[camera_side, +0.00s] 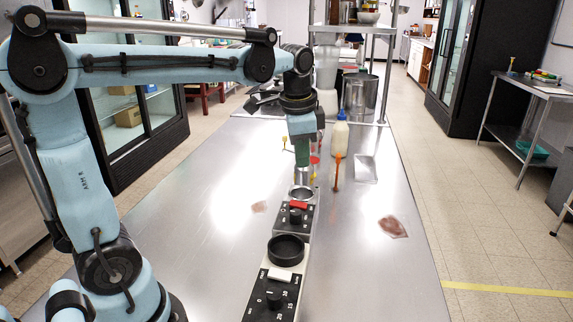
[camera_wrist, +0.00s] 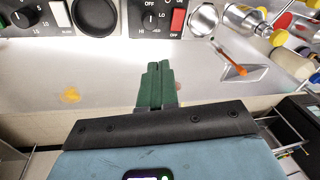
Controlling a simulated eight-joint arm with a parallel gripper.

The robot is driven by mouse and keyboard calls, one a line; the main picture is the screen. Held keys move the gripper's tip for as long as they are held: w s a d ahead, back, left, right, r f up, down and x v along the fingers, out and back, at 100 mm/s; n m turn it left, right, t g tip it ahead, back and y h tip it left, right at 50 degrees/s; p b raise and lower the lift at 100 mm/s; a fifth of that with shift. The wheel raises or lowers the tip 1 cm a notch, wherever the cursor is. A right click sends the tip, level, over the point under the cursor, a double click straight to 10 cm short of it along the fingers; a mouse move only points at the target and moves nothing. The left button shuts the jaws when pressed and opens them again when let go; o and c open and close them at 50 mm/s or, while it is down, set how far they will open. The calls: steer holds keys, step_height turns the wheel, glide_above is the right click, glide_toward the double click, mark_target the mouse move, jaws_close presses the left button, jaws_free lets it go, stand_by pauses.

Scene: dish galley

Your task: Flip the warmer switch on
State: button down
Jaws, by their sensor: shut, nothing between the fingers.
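My gripper (camera_side: 302,163) is above the counter, past the far control panel. In the wrist view its green fingers (camera_wrist: 157,66) are together, empty and apart from the panels. The far panel (camera_side: 295,222) has a black knob (camera_wrist: 151,20) marked OFF, LO and a red rocker switch (camera_side: 299,205). The red switch (camera_wrist: 177,21) also shows in the wrist view, with OFF printed below it. The near panel (camera_side: 262,290) has a numbered dial and a white rocker switch (camera_side: 280,275); the white switch (camera_wrist: 60,14) shows at left in the wrist view. I cannot tell which switch is the warmer's or either setting.
A black round plate (camera_side: 286,250) lies between the panels. A metal bowl (camera_side: 302,192) is beyond the red switch. The counter's left side is mostly clear.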

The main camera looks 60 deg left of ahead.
mark_target(293, 203)
steer(key=w+a+m+g, duration=0.3)
steer(key=w+a, duration=0.1)
steer(key=a, duration=0.1)
steer(key=shift+w+f, duration=0.15)
steer(key=shift+w, duration=0.1)
steer(key=f, duration=0.4)
steer(key=s+a+f, duration=0.1)
steer(key=f, duration=0.9)
steer(key=shift+s+a, duration=0.2)
